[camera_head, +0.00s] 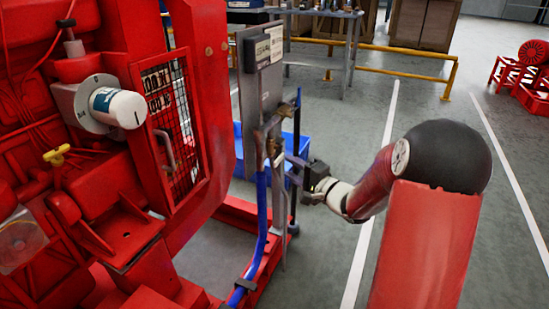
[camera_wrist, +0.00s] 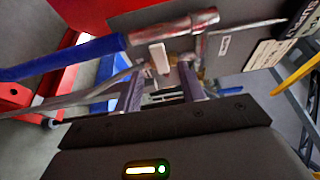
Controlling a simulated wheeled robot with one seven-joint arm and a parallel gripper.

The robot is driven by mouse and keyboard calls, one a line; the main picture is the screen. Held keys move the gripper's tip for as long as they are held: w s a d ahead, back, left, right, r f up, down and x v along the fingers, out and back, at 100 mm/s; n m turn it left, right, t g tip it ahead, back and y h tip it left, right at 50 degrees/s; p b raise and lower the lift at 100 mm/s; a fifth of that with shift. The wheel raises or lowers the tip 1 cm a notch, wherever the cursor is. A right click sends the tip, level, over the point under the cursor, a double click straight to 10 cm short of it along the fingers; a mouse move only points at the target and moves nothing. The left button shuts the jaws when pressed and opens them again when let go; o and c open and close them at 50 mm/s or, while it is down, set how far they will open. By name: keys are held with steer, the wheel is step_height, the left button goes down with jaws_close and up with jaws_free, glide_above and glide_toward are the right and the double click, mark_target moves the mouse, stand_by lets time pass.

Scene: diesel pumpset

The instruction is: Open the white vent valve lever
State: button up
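The white vent valve lever (camera_wrist: 158,57) is a short flat tab below a worn red and metal pipe fitting (camera_wrist: 170,30) in the wrist view. My gripper (camera_wrist: 161,72) is open, its two dark fingers apart on either side of the lever's lower end. I cannot tell whether the lever's end is between the fingertips or just beyond them, and no contact is clear. In the head view my gripper (camera_head: 294,167) reaches left towards the valve pipework (camera_head: 268,142) beside a grey panel. The lever is not clear there.
A blue hose (camera_head: 260,215) runs down from the pipework, and a grey panel (camera_head: 262,85) stands behind it. The red pumpset (camera_head: 205,90) fills the left. A blue crate (camera_head: 240,150) is behind the pipework. Open floor lies right, with a yellow rail (camera_head: 400,73) further back.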

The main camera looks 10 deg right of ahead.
mark_target(280, 161)
steer(key=x, duration=0.7)
steer(key=shift+w+a, duration=0.1)
steer(key=shift+w, duration=0.1)
jaws_close()
